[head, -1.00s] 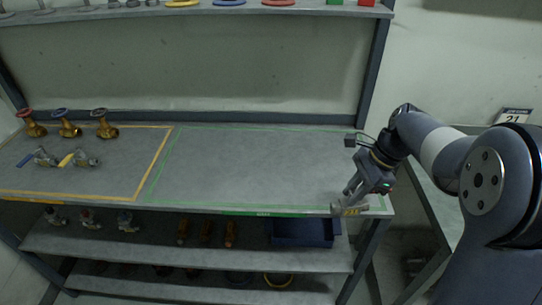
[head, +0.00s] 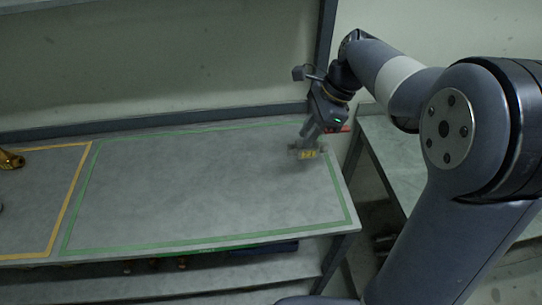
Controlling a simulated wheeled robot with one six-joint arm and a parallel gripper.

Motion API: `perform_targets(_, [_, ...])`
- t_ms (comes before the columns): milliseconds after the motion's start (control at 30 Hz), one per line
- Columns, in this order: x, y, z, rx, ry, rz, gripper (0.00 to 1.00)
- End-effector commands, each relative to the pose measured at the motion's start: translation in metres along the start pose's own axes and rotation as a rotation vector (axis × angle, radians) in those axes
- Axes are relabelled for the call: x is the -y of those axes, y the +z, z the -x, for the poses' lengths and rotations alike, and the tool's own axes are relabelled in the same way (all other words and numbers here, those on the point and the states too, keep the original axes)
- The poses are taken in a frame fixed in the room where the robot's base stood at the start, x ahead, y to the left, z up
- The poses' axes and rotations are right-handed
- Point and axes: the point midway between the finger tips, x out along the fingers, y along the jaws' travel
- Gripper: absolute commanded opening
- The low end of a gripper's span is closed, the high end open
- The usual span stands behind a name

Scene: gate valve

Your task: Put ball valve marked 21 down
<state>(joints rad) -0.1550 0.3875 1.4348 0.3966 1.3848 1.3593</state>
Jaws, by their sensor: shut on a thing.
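The ball valve marked 21 (head: 308,155) has a small yellow tag and a grey metal body. It is at the right part of the green-outlined area (head: 190,185) on the bench, near its right border. My gripper (head: 308,143) points down and is shut on the valve, covering part of it. An orange-red bar shape (head: 345,128) shows just right of the gripper. I cannot tell whether the valve touches the bench top or hangs slightly above it.
The rest of the green-outlined area is bare. A yellow-outlined area (head: 40,200) lies to the left, with part of a brass valve (head: 10,160) at the picture's edge. A second grey table (head: 405,160) stands at the right. A lower shelf (head: 190,285) runs under the bench.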

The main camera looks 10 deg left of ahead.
Motion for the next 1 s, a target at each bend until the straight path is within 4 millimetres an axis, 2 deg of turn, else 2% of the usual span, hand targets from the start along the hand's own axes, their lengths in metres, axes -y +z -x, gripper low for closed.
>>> perform_targets(300, [-0.001, -0.020, -0.047, 0.000, 0.003, -0.001, 0.00])
perform_targets(467, [0.000, -0.025, -0.060, 0.001, 0.001, 0.000, 0.00])
perform_targets(633, [0.000, -0.034, -0.082, 0.001, 0.003, -0.001, 0.00])
perform_targets(767, [0.000, -0.037, -0.090, 0.000, 0.000, 0.000, 0.00])
perform_targets(1000, [0.000, -0.037, -0.090, 0.000, -0.001, 0.001, 0.00])
